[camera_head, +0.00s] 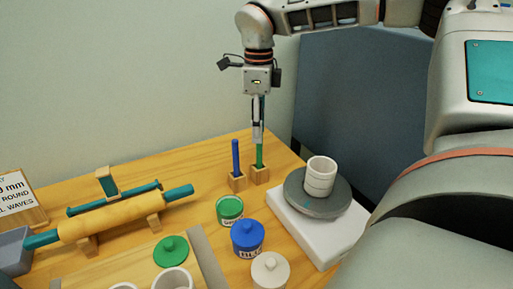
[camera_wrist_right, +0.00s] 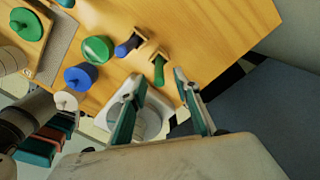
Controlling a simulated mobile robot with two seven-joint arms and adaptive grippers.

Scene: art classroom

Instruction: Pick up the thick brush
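Two upright handles stand in small wooden blocks near the table's back edge: a blue one (camera_head: 236,158) and a green one (camera_head: 259,155). They also show in the wrist view, blue (camera_wrist_right: 124,48) and green (camera_wrist_right: 158,72). I cannot tell from thickness which is the thick brush. My right gripper (camera_head: 258,138) points down directly over the green handle, whose upper part is hidden by the fingers. In the wrist view the two teal fingers (camera_wrist_right: 160,80) are spread apart, with the green handle's end in line with the gap. My left gripper is not in view.
A white cup (camera_head: 320,177) stands on a grey turntable (camera_head: 301,200) right of the handles. Green (camera_head: 230,208) and blue (camera_head: 248,238) jars stand in front. A rolling pin (camera_head: 110,217) lies on supports at left. The wall is close behind the table.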

